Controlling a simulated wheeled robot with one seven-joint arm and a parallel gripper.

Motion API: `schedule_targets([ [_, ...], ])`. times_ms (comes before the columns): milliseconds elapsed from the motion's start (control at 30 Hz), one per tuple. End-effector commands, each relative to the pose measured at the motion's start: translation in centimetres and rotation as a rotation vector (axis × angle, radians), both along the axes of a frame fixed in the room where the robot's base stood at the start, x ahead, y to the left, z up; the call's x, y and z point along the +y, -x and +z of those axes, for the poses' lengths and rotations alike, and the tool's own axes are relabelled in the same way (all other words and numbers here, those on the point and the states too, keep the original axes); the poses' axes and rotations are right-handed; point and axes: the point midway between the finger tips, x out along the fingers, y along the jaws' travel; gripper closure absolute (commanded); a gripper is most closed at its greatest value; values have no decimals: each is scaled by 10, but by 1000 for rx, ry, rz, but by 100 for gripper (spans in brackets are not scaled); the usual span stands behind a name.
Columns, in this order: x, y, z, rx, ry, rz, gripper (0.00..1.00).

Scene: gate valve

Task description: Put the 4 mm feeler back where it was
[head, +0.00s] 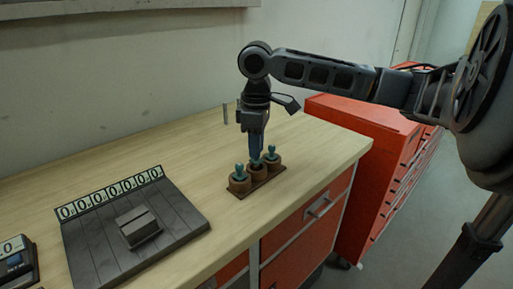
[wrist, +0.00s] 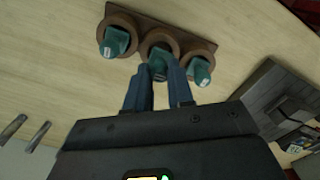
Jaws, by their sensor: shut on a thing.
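Three teal feelers with pale labels stand in the round brown cups of a small wooden rack (wrist: 135,10) on the workbench. The left feeler (head: 240,171) and the right feeler (head: 271,151) in the head view stand free of my gripper. My gripper (head: 256,150) points down over the rack and is shut on the middle feeler (wrist: 158,68), with one blue finger on each side. The middle feeler's lower end is at the middle cup; how deep it sits is hidden. The labels are too small to read, so I cannot tell which feeler is the 4 mm one.
A dark board (head: 85,225) with a row of number tiles and a grey block (head: 139,226) lies left of the rack. A device with a display (head: 17,264) is at the far left. Metal pins (wrist: 40,136) stand behind the rack. Red drawer cabinets (head: 365,140) stand right.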

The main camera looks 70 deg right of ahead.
Motion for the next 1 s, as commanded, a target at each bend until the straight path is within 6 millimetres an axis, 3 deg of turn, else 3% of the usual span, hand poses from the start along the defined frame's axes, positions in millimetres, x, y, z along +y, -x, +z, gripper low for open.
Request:
schedule_targets([
  [133, -1, 0, -13, 0, 1, 0, 100],
  [533, 0, 0, -18, -1, -1, 0, 100],
  [567, 0, 0, -18, -1, -1, 0, 75],
  [600, 0, 0, -17, 0, 0, 0, 71],
  [800, 0, 0, -17, 0, 0, 0, 52],
  [1000, 0, 0, -17, 0, 0, 0, 52],
])
